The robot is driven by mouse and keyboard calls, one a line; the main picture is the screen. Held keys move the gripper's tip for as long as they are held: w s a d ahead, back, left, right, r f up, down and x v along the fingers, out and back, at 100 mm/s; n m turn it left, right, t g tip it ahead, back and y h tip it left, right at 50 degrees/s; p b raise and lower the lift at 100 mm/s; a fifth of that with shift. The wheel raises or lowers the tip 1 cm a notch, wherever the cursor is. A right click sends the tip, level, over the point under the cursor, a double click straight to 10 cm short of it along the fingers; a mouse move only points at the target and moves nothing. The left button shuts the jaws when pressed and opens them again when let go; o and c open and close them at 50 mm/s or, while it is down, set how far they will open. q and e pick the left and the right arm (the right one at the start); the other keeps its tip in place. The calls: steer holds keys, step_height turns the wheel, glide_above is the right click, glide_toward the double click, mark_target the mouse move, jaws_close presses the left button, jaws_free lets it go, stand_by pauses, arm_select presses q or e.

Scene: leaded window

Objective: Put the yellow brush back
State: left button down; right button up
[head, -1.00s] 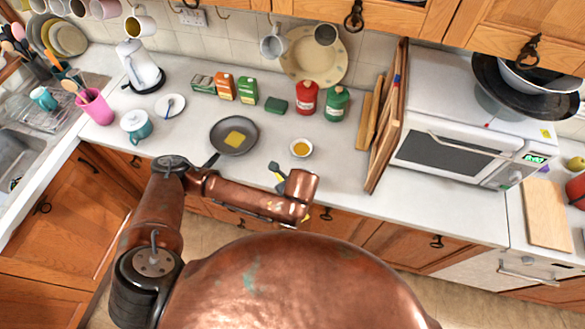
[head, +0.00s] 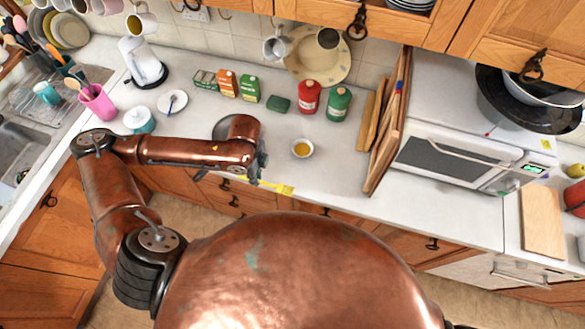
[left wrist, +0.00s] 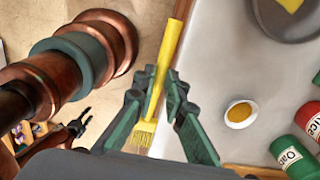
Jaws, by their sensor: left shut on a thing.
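The yellow brush (head: 275,186) is in my left gripper (head: 260,168), by the front edge of the counter. In the left wrist view the fingers of the left gripper (left wrist: 165,88) are shut on the yellow brush (left wrist: 170,45). Its pale bristles (left wrist: 144,135) point toward the bottom of that view and its handle runs up past the fingers. A dark claw (left wrist: 77,126), seemingly my right gripper, shows small at the left of the wrist view; its jaw state is unclear. The pink cup (head: 97,104) holding several utensils stands at the counter's left, by the sink.
The frying pan (head: 221,128) is partly hidden behind my left arm. A small bowl of yellow stuff (head: 302,148) stands right of the gripper. Red (head: 309,97) and green canisters (head: 338,104) stand behind.

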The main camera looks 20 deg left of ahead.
arm_select(q)
steer(key=shift+w, duration=0.2)
steer(key=w+d+f+p, duration=0.2)
steer(key=w+d+f, duration=0.2)
steer(key=w, duration=0.4)
glide_above(284, 171)
steer(key=f, duration=0.4)
steer(key=shift+s+a+f, duration=0.1)
steer(key=shift+s+f, duration=0.2)
steer(key=shift+f, duration=0.1)
steer(key=shift+w+f, duration=0.15)
steer(key=shift+f, duration=0.05)
steer(key=shift+w+f+p, duration=0.2)
steer(key=shift+f+p, duration=0.35)
steer(key=shift+f, duration=1.25)
steer(key=c, duration=2)
jaws_free()
step_height(284, 171, up, 12)
steer(key=shift+b, duration=0.95)
